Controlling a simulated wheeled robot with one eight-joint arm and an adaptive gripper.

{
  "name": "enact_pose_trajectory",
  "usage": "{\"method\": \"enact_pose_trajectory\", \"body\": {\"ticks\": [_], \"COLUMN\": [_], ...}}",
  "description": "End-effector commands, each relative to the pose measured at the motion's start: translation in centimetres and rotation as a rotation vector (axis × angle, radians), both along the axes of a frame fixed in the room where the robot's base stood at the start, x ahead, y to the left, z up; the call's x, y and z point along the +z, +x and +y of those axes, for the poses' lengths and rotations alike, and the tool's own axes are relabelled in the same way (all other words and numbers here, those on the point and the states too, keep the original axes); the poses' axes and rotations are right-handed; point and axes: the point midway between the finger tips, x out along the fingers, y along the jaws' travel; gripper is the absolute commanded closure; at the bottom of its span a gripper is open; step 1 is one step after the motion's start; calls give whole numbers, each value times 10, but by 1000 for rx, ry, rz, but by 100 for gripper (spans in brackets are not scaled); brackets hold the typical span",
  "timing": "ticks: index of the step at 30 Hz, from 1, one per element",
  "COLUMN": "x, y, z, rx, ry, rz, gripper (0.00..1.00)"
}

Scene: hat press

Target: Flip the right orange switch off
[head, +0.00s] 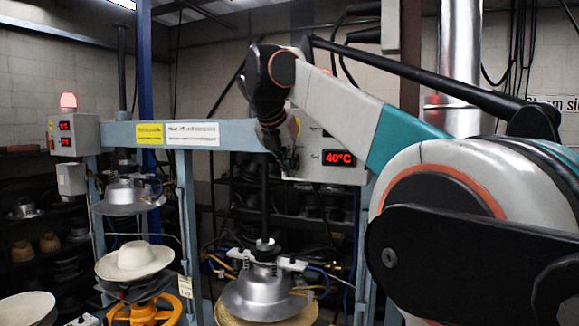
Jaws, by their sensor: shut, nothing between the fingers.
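A grey control box (352,172) with a red "40°C" display (339,158) hangs at the right end of the press's blue-grey beam. No orange switch can be made out clearly on it; the left part of the box is covered by my arm and gripper. My gripper (284,158) is dark, points down and is shut and empty, in front of the box's left edge. Whether it touches the box cannot be told. A second control box (75,134) with two red readouts and a lit red lamp (68,101) stands at the far left.
The blue-grey beam (118,135) carries yellow and white labels. Below it are a metal press head (264,291) over a straw hat (235,319), and a white hat (134,261) above an orange handwheel (145,313). Dark shelves stand behind. My arm fills the right side.

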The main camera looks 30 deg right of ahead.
Motion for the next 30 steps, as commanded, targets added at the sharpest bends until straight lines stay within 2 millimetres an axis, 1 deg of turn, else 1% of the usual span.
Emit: {"method": "enact_pose_trajectory", "body": {"ticks": [12, 23, 26, 30], "x": [16, 16, 17, 21], "y": [0, 0, -1, -5], "z": [0, 0, 5, 20], "rx": [0, 0, 1, -1], "ry": [-1, 0, 0, 0], "rz": [-1, 0, 1, 1], "gripper": [100, 100, 100, 100]}}
